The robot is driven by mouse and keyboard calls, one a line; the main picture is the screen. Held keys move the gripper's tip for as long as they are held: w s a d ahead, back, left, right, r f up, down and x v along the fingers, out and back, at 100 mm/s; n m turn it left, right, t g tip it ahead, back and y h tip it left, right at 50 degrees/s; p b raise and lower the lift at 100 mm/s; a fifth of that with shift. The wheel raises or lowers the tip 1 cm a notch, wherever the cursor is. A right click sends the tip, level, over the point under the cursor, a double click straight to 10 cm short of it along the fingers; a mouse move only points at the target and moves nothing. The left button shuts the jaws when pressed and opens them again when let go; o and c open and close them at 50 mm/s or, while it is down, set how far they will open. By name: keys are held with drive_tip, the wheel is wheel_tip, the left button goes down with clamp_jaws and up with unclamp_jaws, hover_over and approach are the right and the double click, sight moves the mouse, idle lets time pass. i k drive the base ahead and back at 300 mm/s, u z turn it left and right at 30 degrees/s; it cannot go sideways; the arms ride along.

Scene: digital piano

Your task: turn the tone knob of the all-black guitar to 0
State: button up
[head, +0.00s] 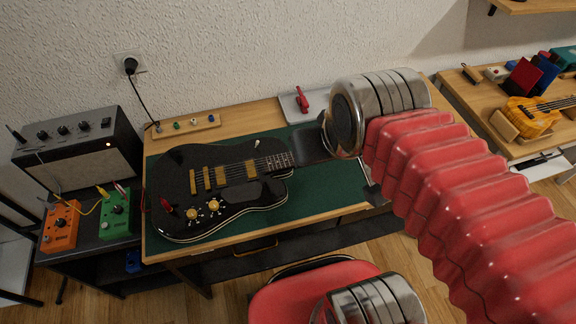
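The all-black guitar (175,180) lies flat on a green mat on the workbench in the head view, its body at left and its neck running right behind my arm. Two gold knobs sit near its lower edge, a left knob (192,214) and a right knob (213,205). Pale marks surround them. I cannot tell which is the tone knob or read their settings. A small red part (166,205) sits left of them. My red-sleeved arm crosses from the lower right to a metal joint above the neck. My gripper cannot be made out, and nothing touches the knobs.
The green mat (330,185) covers the workbench. An amplifier (80,150) stands at left, with an orange pedal (60,226) and a green pedal (116,214) before it. A red stool (285,300) is in front. A yellow-brown instrument (535,118) lies on a right-hand table.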

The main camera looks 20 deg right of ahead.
sight(192, 214)
drive_tip(key=k, duration=0.5)
drive_tip(key=u, duration=0.75)
drive_tip(key=i, duration=0.45)
drive_tip(key=u, duration=0.25)
